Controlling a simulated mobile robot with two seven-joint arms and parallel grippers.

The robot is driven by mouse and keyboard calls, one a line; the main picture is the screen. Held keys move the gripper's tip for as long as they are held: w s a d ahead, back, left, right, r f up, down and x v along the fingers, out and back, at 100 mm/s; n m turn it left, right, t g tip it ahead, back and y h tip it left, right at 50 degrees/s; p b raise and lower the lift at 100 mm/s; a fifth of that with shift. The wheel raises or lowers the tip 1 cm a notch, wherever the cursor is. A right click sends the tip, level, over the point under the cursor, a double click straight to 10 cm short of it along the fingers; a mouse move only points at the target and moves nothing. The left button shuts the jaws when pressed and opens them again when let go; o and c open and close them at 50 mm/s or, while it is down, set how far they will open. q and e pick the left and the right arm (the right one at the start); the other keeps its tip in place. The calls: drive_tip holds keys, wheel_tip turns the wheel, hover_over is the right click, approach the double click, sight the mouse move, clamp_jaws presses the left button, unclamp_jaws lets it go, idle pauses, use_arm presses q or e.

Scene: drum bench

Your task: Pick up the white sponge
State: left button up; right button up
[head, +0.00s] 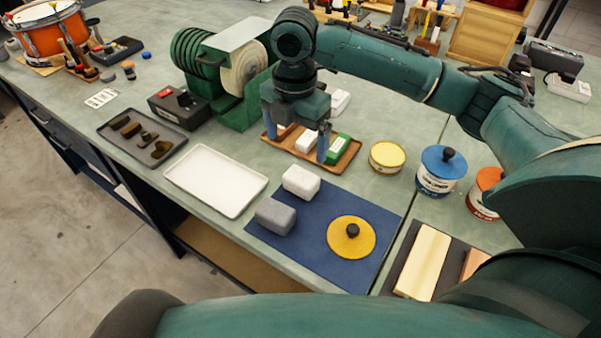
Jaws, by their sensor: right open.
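My right gripper (296,146) is open, pointing down over the wooden tray (345,166), with its two blue-grey fingers apart. A small white block (306,142) shows between the fingers in that tray; I cannot tell whether the fingers touch it. A green block with a white label (339,149) lies to its right, and a reddish piece is partly hidden behind the left finger. Another white block (301,181), sponge-like, sits at the top left of the blue mat (310,245). Which white block is the sponge is not certain. My left gripper is out of view.
A grey block (275,216) and a yellow disc with a black knob (351,237) are on the mat. An empty white tray (215,180) lies left. A green machine (235,75) stands behind. Cans (441,170) and a yellow tin (387,157) stand right.

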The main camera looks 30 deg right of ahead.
sight(299, 179)
drive_tip(key=f, duration=1.2)
drive_tip(key=shift+s+d+f, duration=0.1)
drive_tip(key=shift+s+f, duration=0.2)
drive_tip(key=shift+f, duration=0.05)
drive_tip(key=shift+c, duration=0.4)
drive_tip(key=c, duration=0.9)
